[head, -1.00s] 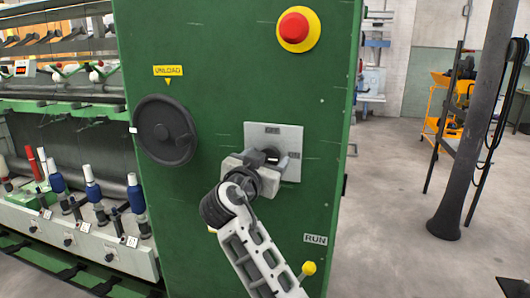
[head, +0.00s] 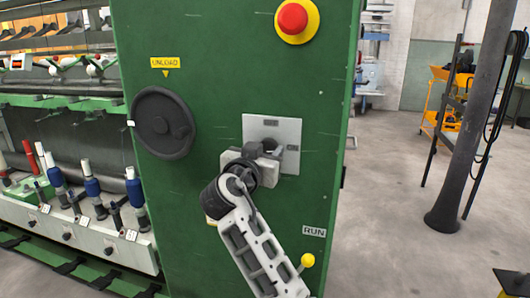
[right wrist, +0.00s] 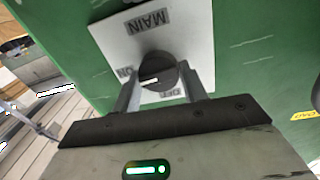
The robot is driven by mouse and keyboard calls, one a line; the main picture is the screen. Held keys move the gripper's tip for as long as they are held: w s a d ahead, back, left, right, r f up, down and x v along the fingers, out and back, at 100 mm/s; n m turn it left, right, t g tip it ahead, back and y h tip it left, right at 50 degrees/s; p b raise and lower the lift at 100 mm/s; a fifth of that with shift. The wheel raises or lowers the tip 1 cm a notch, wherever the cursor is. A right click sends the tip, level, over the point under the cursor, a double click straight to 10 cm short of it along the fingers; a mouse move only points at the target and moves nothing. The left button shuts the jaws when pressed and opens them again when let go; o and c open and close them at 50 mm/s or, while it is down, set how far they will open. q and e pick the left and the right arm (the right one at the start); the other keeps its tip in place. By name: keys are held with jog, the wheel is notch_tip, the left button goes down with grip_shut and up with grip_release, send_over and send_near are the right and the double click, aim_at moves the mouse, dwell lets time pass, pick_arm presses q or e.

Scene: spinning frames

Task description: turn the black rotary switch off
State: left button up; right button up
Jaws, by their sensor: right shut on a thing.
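The black rotary switch (right wrist: 157,72) sits on a pale square plate (head: 289,128) on the green machine panel. In the right wrist view the plate bears MAIN, ON and OFF labels. A short white mark shows on the knob's lower left, on the side of the ON label; its exact direction is hard to tell. My right gripper (right wrist: 161,85) is shut on the knob, one finger on each side. In the head view the right gripper (head: 264,158) hides part of the knob and the plate's lower left. My left gripper is not in view.
A black handwheel (head: 163,123) is left of the plate. A red button on a yellow base (head: 293,18) is above it. A yellow-knobbed lever (head: 307,260) is below, by the RUN label (head: 314,232). Bobbins stand at left; open floor lies right.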

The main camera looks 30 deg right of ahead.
jog(key=n, duration=0.9)
jog(key=shift+f+t, duration=0.1)
jog(key=shift+t, duration=0.2)
jog(key=n, duration=0.4)
jog(key=shift+f+n, duration=0.1)
jog(key=shift+n, duration=0.2)
jog(key=shift+n+t, duration=0.3)
jog(key=shift+n, duration=1.7)
jog(key=o, duration=1)
jog(key=shift+c, duration=0.2)
jog(key=shift+a, duration=0.1)
